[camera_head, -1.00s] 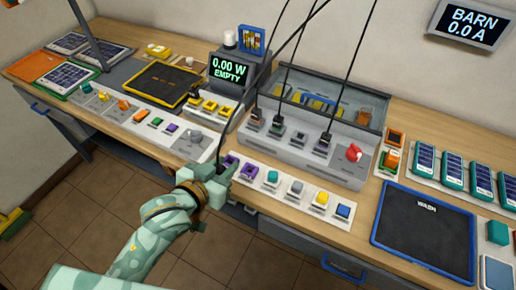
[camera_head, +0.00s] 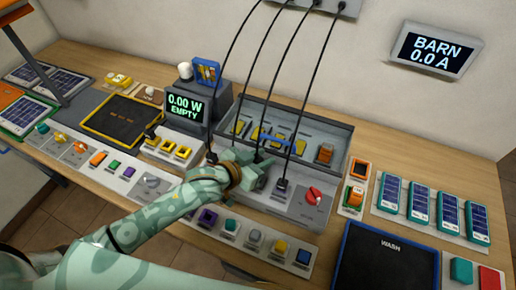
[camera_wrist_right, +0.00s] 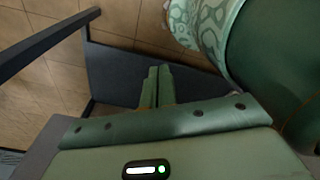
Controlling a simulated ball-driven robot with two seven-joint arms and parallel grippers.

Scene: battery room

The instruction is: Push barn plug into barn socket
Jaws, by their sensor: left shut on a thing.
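My left gripper (camera_head: 264,174) is over the grey socket panel (camera_head: 303,212) in the head view, at a place between two black plugs. It is shut on a plug that is mostly hidden by the fingers; a black cable (camera_head: 273,112) rises from it. I take this for the barn plug. The socket under it is hidden, so I cannot tell how deep the plug sits. A neighbouring plug (camera_head: 282,186) stands to the right, another (camera_head: 212,157) to the left. The wall display (camera_head: 436,49) reads BARN 0.0 A. My right gripper (camera_wrist_right: 158,72) is shut and empty.
A red knob (camera_head: 313,195) sits on the panel's right. A tool tray (camera_head: 322,124) is behind the panel. A strip of coloured blocks (camera_head: 240,237) lies in front. A dark wash mat (camera_head: 385,268) is at the front right. Several cables hang above.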

